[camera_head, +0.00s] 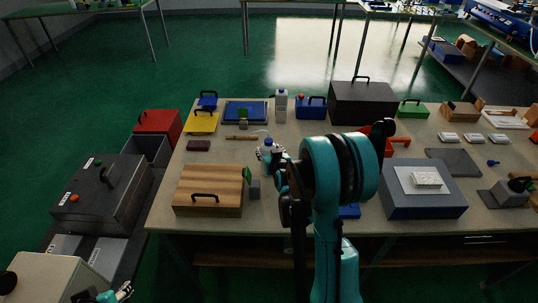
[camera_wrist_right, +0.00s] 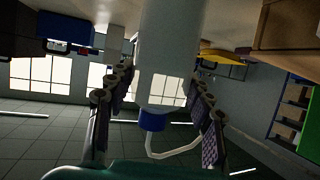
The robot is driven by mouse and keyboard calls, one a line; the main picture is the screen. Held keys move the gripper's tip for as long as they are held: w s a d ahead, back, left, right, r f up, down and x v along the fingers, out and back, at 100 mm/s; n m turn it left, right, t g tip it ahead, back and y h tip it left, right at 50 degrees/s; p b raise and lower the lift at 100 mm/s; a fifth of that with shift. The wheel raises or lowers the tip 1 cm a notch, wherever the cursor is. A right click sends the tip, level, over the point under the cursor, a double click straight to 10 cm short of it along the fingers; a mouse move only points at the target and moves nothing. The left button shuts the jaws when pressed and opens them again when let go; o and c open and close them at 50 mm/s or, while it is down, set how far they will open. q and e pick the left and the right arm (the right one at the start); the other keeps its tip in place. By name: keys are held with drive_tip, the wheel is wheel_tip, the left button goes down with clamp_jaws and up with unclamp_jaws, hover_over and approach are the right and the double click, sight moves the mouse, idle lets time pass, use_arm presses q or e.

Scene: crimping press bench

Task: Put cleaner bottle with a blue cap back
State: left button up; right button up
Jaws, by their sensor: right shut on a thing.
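The cleaner bottle (camera_head: 267,158) is white with a blue cap (camera_head: 268,142) and stands upright in my right gripper (camera_head: 272,155), over the middle of the bench. In the right wrist view the white bottle (camera_wrist_right: 168,50) runs between the two fingers of my right gripper (camera_wrist_right: 160,110), which are shut on it. Its blue cap (camera_wrist_right: 152,120) and bent white spout show there too. My arm hides part of the bench behind and below it. My left gripper (camera_head: 122,292) shows small at the bottom left edge, and its jaws are too small to read.
A second pale bottle (camera_head: 281,106) stands at the back, between a blue tray (camera_head: 246,110) and a blue toolbox (camera_head: 311,107). A wooden box (camera_head: 208,183) lies left of my gripper. A large dark case (camera_head: 362,103) and a grey box (camera_head: 425,205) stand to the right.

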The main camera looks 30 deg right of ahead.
drive_tip(key=shift+f, duration=0.15)
drive_tip(key=o, duration=1.2)
